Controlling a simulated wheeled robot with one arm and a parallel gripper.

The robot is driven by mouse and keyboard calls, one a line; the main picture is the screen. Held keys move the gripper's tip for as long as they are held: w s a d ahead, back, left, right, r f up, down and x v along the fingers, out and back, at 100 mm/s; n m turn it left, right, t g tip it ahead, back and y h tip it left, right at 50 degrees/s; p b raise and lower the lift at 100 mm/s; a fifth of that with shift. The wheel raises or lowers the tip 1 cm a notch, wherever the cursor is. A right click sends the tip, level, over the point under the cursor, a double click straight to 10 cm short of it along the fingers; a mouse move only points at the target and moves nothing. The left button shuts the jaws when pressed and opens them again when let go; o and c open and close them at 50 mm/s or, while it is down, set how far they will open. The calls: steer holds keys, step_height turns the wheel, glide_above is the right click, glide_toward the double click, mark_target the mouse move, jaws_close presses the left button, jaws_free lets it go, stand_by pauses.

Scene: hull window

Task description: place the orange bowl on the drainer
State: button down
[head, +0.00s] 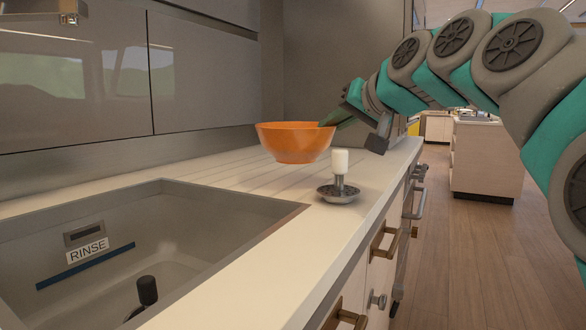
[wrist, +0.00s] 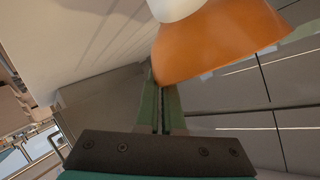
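The orange bowl (head: 296,142) is upright in the head view, above or on the grooved drainer (head: 222,178) beside the sink. I cannot clearly tell whether its base touches the surface. My gripper (head: 330,121) reaches in from the right and meets the bowl's right rim. In the wrist view, the green fingers of my gripper (wrist: 162,92) are nearly together, with the edge of the bowl (wrist: 215,40) at their tips. The gripper looks shut on the rim. The bowl's far side and part of the drainer are hidden.
A white-topped tool on a round metal dish (head: 339,192) stands on the counter just in front of the bowl. The sink (head: 150,240), with a RINSE label, lies at the left. A tap (head: 45,10) hangs above. Drawer handles (head: 383,243) jut from the counter front.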

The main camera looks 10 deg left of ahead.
steer(key=shift+w+a+f+p, duration=0.1)
steer(key=shift+w+a+f, duration=0.65)
steer(key=shift+w, duration=1.8)
steer(key=shift+w+a+f+p, duration=0.15)
steer(key=shift+w+a+f, duration=0.5)
steer(key=shift+w, duration=1.9)
steer(key=shift+w+a+f+p, duration=0.1)
steer(key=shift+w+a+f, duration=0.25)
steer(key=shift+w+f, duration=1.5)
steer(key=shift+w+r, duration=0.7)
steer(key=c, duration=1)
jaws_free()
steer(key=shift+c, duration=0.2)
steer(key=v, duration=1.2)
